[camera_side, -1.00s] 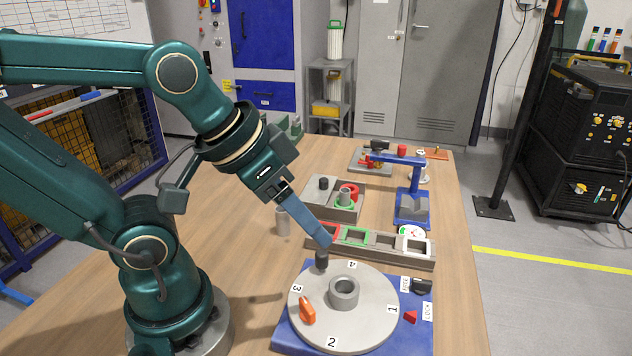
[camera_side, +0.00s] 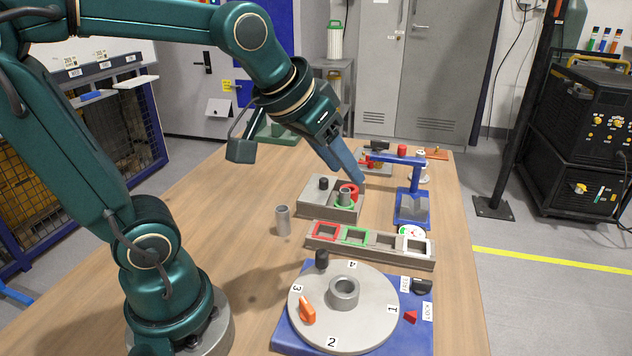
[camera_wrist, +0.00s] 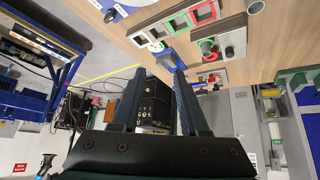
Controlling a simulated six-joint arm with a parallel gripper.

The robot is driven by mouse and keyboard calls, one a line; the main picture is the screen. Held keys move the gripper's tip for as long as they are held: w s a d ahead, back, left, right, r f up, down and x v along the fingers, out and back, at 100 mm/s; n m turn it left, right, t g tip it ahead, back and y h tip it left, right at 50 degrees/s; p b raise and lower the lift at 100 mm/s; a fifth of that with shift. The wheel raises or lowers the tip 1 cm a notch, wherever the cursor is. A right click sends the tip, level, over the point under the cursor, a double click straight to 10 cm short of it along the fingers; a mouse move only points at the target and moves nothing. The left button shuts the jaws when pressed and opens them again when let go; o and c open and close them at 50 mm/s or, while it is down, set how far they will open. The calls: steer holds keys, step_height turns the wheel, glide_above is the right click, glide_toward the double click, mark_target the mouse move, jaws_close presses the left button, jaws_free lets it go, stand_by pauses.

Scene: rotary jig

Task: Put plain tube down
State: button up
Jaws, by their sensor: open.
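A plain grey tube (camera_side: 283,221) stands upright on the bare table, left of the slotted block and clear of other things. In the wrist view it seems to be the grey round shape (camera_wrist: 256,7) at the top right edge. My gripper (camera_side: 360,178) is in the air, near the back right of the grey tray in the side view, well away from this tube. In the wrist view its blue fingers (camera_wrist: 154,72) are apart with nothing between them.
The tray (camera_side: 314,207) holds a black peg, a red ring and another grey tube with a green ring around its base. The slotted block (camera_side: 320,243) has coloured frames. The turntable (camera_side: 325,331) is in front. A blue stand (camera_side: 413,205) rises at right.

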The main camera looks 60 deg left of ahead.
steer(key=w+a+f+n, duration=0.1)
steer(key=w+a, duration=0.3)
steer(key=w, duration=0.1)
steer(key=n+g+y, duration=0.1)
steer(key=n+g, duration=0.2)
glide_above(344, 190)
steer(key=s+d, duration=0.1)
steer(key=s, duration=0.1)
step_height(344, 190, down, 10)
steer(key=shift+d+f, duration=0.1)
steer(key=shift+x, duration=2.3)
jaws_close()
